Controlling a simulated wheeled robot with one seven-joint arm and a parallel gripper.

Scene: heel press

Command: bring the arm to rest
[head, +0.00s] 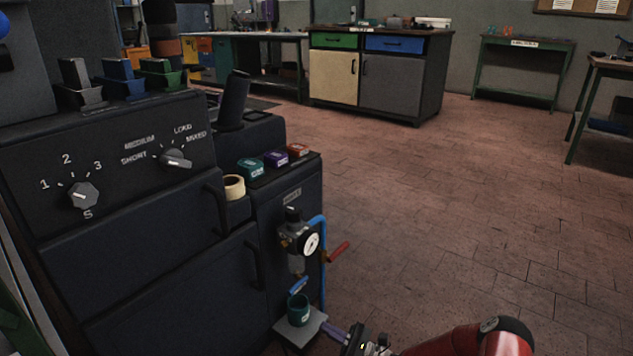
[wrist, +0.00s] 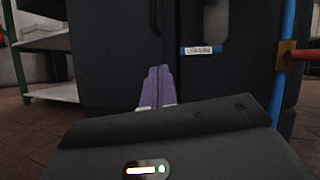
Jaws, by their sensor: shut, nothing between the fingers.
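My gripper (head: 334,332) is low at the bottom of the head view, beside the small grey shelf on the front of the dark machine (head: 150,270). Its purple fingers also show in the wrist view (wrist: 158,72), closed together and empty. They point toward the dark machine front (wrist: 110,60). Whether the fingertips touch anything is hard to tell. My red arm comes in from the bottom right of the head view.
A green cup (head: 299,310) stands on the small shelf (head: 318,322). Above are a gauge (head: 311,243), a blue pipe (head: 323,270) and a red-handled valve (head: 339,251). A drain label (wrist: 199,50) is on the machine. The floor (head: 470,230) to the right is clear.

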